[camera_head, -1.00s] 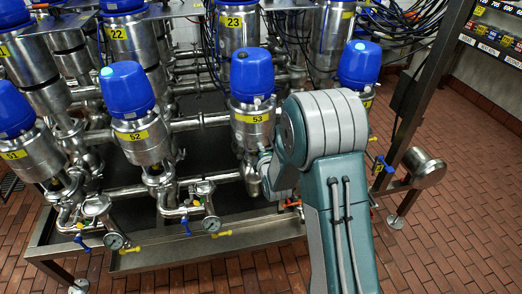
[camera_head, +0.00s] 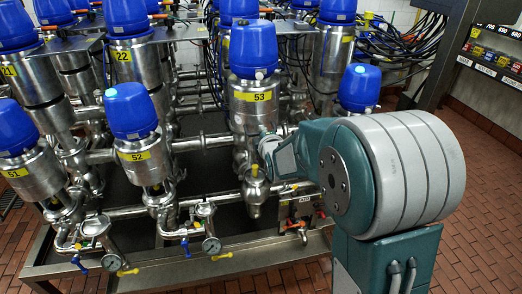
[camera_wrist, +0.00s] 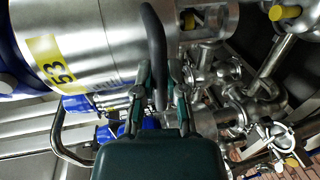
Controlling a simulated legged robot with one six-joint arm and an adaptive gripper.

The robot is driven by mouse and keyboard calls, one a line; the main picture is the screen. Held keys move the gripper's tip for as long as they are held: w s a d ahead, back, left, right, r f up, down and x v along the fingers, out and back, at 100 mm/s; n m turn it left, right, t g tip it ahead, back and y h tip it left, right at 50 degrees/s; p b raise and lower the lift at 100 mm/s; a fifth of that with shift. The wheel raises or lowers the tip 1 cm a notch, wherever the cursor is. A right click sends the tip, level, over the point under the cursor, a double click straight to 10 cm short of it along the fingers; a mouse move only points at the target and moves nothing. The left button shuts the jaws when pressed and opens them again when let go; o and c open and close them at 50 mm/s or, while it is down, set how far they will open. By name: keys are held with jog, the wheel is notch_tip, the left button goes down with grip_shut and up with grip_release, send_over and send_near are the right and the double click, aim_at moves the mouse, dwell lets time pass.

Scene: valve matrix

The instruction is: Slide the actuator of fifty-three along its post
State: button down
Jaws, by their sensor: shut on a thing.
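Actuator fifty-three (camera_head: 252,110) is a steel cylinder with a blue cap (camera_head: 253,50) and a yellow 53 label. It stands upright and higher than actuator fifty-two (camera_head: 143,165) beside it. A metal valve body (camera_head: 255,188) shows below it. In the wrist view the actuator (camera_wrist: 95,30) lies sideways at upper left. A dark curved handle (camera_wrist: 156,45) runs down beside it between my fingers. My gripper (camera_wrist: 160,88) is shut on this handle. In the head view my arm reaches the actuator's lower right side, and the fingertips are hard to make out there.
Actuator fifty-one (camera_head: 27,175) stands at left. Another blue-capped actuator (camera_head: 359,86) stands to the right, partly behind my arm. Pipes, gauges (camera_head: 211,245) and small valves lie low in front. Black cables (camera_head: 395,45) hang at the back right. Brick floor is open at right.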

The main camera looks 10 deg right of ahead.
jog(key=shift+d+r, duration=0.2)
jog(key=shift+r, duration=1.1)
jog(key=shift+w, duration=0.1)
jog(key=c, duration=0.7)
grip_release()
jog(key=shift+d, duration=0.15)
jog(key=shift+s+a, duration=0.2)
jog(key=shift+s, duration=0.25)
jog(key=shift+d+v, duration=0.2)
jog(key=shift+v, duration=5.35)
